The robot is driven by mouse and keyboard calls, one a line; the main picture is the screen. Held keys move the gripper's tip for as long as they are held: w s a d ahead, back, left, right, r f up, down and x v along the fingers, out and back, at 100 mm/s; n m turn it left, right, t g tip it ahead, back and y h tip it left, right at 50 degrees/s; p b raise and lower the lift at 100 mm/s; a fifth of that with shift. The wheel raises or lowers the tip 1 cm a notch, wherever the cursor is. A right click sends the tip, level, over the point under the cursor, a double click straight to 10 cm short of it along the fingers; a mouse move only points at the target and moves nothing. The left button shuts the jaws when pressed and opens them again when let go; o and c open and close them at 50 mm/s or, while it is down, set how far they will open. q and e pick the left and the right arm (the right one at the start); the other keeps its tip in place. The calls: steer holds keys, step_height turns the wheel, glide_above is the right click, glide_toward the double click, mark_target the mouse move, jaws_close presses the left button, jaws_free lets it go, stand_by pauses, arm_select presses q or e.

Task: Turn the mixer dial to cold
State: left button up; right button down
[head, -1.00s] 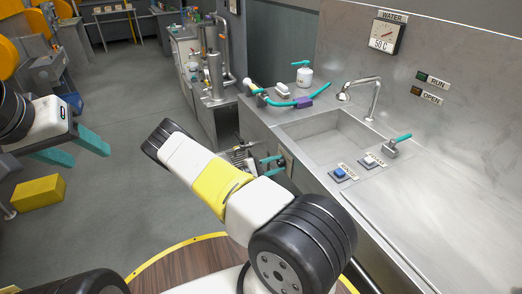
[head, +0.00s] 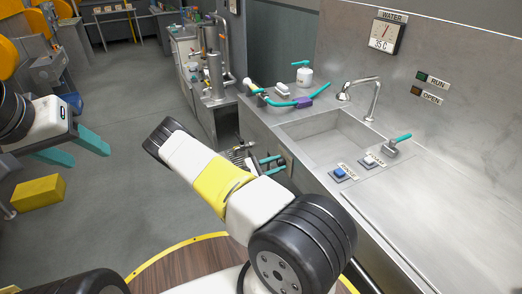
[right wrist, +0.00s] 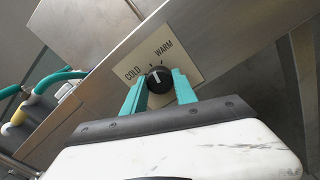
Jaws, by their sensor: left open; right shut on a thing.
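The mixer dial (right wrist: 159,80) is a round black knob with a white mark. It sits on a plate (right wrist: 196,70) lettered COLD at left and WARM at right, on the counter's front. The white mark points up between the two words. My right gripper (right wrist: 159,92) has its teal fingers on either side of the dial and is shut on it. In the head view my right gripper (head: 272,164) is at the counter front, partly behind my arm. The water display (head: 386,34) on the wall reads 35 C. My left gripper (head: 75,150) is open and empty at far left.

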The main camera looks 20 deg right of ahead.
steer(key=n, duration=0.5)
steer(key=shift+n, duration=0.3)
steer(key=n, duration=0.5)
steer(key=shift+n, duration=0.4)
steer(key=c, duration=1)
jaws_free()
steer(key=shift+o, duration=0.2)
steer(key=shift+a, duration=0.15)
steer(key=a, duration=0.7)
steer(key=shift+s+a, duration=0.3)
steer(key=shift+s, duration=0.05)
steer(key=shift+r, duration=0.1)
